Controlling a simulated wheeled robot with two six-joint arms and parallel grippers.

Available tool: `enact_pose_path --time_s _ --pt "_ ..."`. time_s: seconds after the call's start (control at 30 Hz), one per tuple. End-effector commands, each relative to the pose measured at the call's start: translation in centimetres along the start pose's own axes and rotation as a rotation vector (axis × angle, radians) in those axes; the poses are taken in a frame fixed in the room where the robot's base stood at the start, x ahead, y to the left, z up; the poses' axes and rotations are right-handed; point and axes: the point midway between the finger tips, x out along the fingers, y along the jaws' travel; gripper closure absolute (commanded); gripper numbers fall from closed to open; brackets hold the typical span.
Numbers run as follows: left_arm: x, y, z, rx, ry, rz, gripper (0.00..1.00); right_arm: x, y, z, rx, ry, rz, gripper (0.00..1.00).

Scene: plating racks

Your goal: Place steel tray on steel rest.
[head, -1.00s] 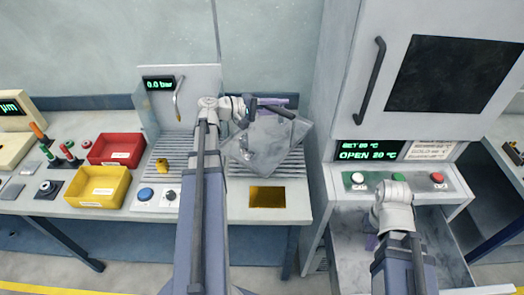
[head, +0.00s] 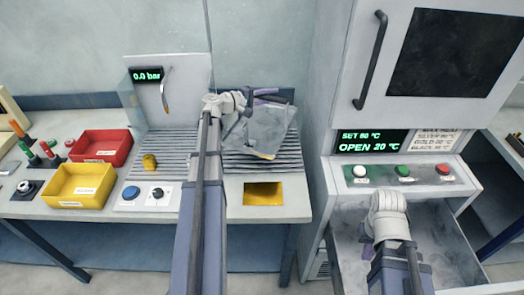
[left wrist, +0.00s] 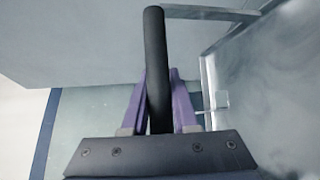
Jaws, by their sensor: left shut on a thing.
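The steel tray (head: 262,130) is a grey, mottled flat piece in the middle of the head view. It lies over the ribbed grey rack (head: 285,156), which I take to be the steel rest, and hides part of it. It sits askew to the ribs; I cannot tell whether it touches them. My left gripper (head: 268,97) is at the tray's far edge. In the left wrist view its purple fingers are shut on a black bar handle (left wrist: 155,65), with the tray (left wrist: 280,85) at the right. My right gripper (head: 370,250) is over the open drawer, its fingers mostly hidden.
A cabinet with a dark window (head: 453,62) and an open drawer (head: 440,235) stands at the right. Left are a gauge panel (head: 185,95), another ribbed rack (head: 175,146), a yellow bin (head: 80,184) and a red bin (head: 100,146). A yellow-lined opening (head: 263,193) lies in front of the rack.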

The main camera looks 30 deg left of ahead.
Motion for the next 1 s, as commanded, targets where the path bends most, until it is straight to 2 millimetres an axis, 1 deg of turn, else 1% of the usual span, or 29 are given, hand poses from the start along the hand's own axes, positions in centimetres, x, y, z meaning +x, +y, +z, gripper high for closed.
enact_pose_path --time_s 0.13,0.23,0.37,0.5,0.6,0.7,0.87,1.0 --pt "0.1 -0.2 0.0 -0.001 0.0 0.002 1.0 0.3 0.0 0.0 0.0 0.0 0.0 1.0" --pt "0.2 -1.1 -0.1 -0.001 0.0 0.002 1.0 1.1 -0.1 -0.1 0.0 0.0 0.0 1.0" --pt "0.4 -2.7 -0.3 0.0 0.0 0.002 1.0 2.8 -0.3 -0.2 0.0 0.0 0.0 1.0" --pt "0.8 -4.8 -0.6 0.0 0.0 0.002 1.0 4.9 -0.5 -0.3 0.0 0.0 0.0 1.0" --pt "0.9 -5.9 -0.7 0.0 0.0 0.002 1.0 6.0 -0.6 -0.3 0.0 0.0 0.0 1.0" --pt "1.0 -6.2 -0.7 0.0 0.0 0.002 1.0 6.4 -0.6 -0.4 0.0 0.0 0.0 1.0" --pt "1.0 -6.1 -0.7 0.0 0.0 0.002 1.0 6.2 -0.6 -0.4 0.0 0.0 0.0 1.0" --pt "1.1 -7.1 -0.8 0.0 0.0 0.002 1.0 7.2 -0.7 -0.4 0.0 0.0 0.0 1.0"
